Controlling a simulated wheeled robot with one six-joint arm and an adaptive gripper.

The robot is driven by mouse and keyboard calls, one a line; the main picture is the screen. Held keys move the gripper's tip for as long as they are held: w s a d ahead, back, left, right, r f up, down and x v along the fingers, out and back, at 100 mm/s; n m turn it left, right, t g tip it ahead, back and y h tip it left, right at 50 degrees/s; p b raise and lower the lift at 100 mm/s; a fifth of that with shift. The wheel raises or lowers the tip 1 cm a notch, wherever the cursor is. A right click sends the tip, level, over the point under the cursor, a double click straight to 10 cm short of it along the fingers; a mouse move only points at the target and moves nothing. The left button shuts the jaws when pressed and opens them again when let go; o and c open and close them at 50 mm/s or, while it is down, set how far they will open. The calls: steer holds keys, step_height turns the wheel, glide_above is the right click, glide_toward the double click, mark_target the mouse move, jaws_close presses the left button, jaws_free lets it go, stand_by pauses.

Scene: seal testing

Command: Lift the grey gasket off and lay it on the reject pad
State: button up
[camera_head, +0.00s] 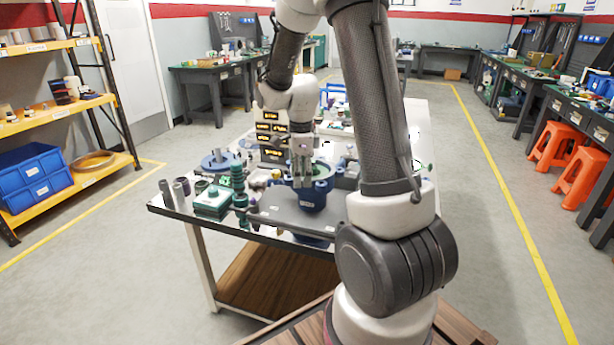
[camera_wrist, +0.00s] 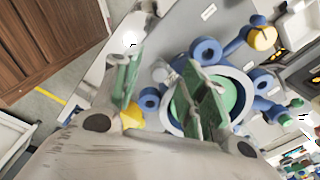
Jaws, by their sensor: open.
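In the wrist view, a blue round fixture (camera_wrist: 206,50) with lugs stands on a grey plate. A pale grey ring (camera_wrist: 247,82), which looks like the grey gasket, lies on it around a green inner face (camera_wrist: 229,88). My gripper (camera_wrist: 165,60) is open and empty, with green-padded fingers apart. One finger is in front of the ring and hides part of it; the other is off to its left. I cannot tell whether either touches. In the head view, my gripper (camera_head: 302,176) points down at the blue fixture (camera_head: 313,200). I cannot make out the reject pad.
The grey plate (camera_head: 280,208) lies on the worktable among several small parts. A green stacked piece (camera_head: 238,185) and a teal box (camera_head: 212,202) stand to the left. A yellow-capped blue part (camera_wrist: 262,38) stands beside the fixture in the wrist view.

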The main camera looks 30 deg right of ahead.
steer(key=shift+f, duration=0.4)
steer(key=c, duration=0.9)
